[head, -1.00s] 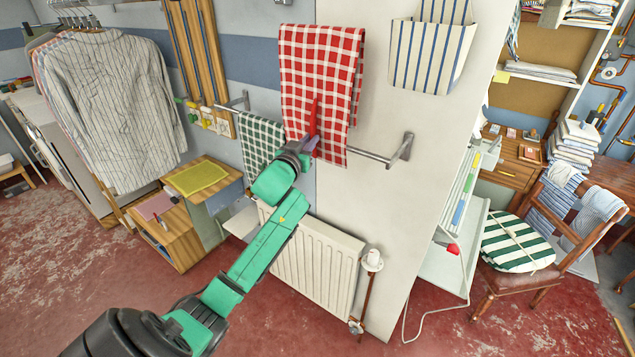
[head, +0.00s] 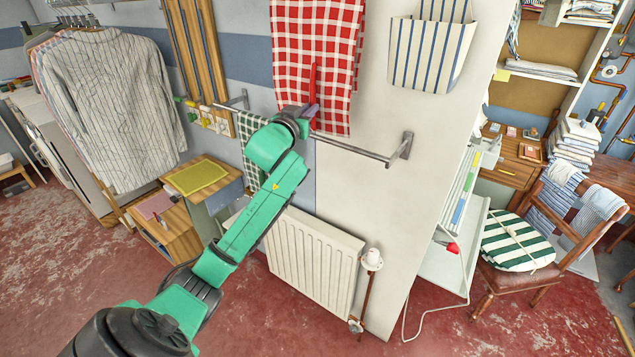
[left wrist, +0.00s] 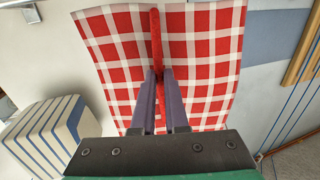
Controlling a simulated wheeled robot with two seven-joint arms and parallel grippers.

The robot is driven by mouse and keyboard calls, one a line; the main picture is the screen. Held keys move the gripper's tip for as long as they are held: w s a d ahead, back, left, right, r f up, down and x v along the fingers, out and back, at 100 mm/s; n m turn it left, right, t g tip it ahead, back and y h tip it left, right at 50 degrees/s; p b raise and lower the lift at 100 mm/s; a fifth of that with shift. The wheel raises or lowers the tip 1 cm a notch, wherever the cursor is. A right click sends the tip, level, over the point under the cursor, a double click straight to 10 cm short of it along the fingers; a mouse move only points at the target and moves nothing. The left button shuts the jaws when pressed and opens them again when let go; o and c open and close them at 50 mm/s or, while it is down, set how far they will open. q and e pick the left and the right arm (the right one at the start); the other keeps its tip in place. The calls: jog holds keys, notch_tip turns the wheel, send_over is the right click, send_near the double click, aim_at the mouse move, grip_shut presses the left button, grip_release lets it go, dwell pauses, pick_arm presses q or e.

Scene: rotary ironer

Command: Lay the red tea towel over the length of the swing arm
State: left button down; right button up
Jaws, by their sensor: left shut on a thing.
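The red tea towel (head: 335,75), red and white checked, hangs spread out in front of the wall. My left gripper (head: 311,110) is shut on a narrow red fold standing out from the towel. The left wrist view shows its purple fingers (left wrist: 160,85) pinching that fold, with the towel (left wrist: 205,60) spread flat behind. The metal swing arm (head: 355,150) sticks out at the right, ending at a bracket. In the head view the towel's lower edge is just above the bar. My right gripper is not in view.
A striped wall pocket (head: 430,55) is at upper right, and a white radiator (head: 312,262) stands below.

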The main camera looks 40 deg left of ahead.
pick_arm(q)
jog(key=s, duration=0.8)
jog(key=shift+d, duration=0.2)
dwell(0.3)
